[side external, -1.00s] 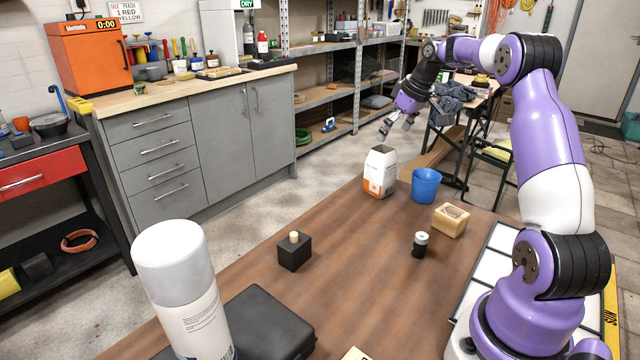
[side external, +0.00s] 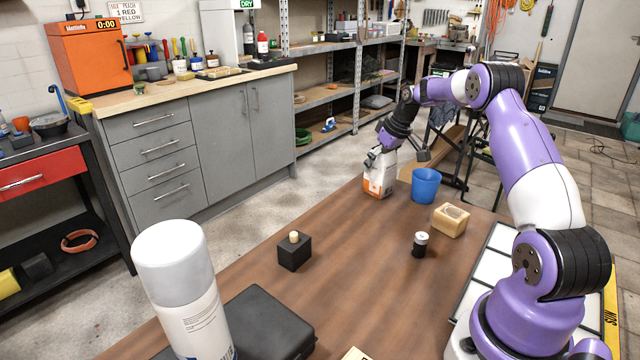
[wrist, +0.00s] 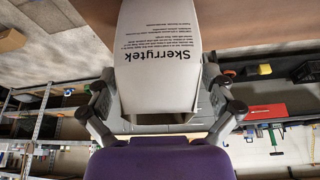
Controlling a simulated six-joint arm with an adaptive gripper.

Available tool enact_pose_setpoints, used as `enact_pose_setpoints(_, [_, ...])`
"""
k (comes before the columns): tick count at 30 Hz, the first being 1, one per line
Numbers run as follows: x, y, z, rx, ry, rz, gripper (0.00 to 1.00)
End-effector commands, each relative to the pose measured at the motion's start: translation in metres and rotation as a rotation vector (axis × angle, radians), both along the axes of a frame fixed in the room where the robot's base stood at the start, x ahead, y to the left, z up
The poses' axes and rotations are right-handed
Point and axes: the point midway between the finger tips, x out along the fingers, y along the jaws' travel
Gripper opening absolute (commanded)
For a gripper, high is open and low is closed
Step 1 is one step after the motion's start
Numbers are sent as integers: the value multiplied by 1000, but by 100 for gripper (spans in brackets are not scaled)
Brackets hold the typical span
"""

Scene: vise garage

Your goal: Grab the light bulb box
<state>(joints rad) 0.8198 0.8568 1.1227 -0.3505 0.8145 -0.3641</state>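A white carton with an orange lower part (side external: 379,184), which I take to be the light bulb box, stands upright at the far end of the brown table. My gripper (side external: 376,155) is at its top in the side external view, partly hiding it. In the wrist view the white carton (wrist: 158,45), lettered "Skerrytek", reaches in between the two fingers of my gripper (wrist: 162,92). The fingers are spread, one on each side of it. A gap shows at the right finger; contact at the left finger is unclear.
A blue cup (side external: 425,186) stands close to the right of the carton. A tan block (side external: 450,220), a small black-and-white cylinder (side external: 420,244) and a black block with a knob (side external: 294,252) stand nearer. A spray can (side external: 180,290) and dark case (side external: 262,325) are at front left.

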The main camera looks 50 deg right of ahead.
Motion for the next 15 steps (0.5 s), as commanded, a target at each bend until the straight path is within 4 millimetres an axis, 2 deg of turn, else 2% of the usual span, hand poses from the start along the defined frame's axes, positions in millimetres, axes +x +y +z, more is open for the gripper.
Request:
enact_pose_setpoints(1, [0, 0, 0, 0, 0, 0, 60])
enact_pose_setpoints(2, [0, 0, 0, 0, 0, 0, 45])
enact_pose_setpoints(3, [0, 0, 0, 0, 1, 0, 35])
enact_pose_setpoints(15, [-1, 0, 1, 3, 3, 0, 35])
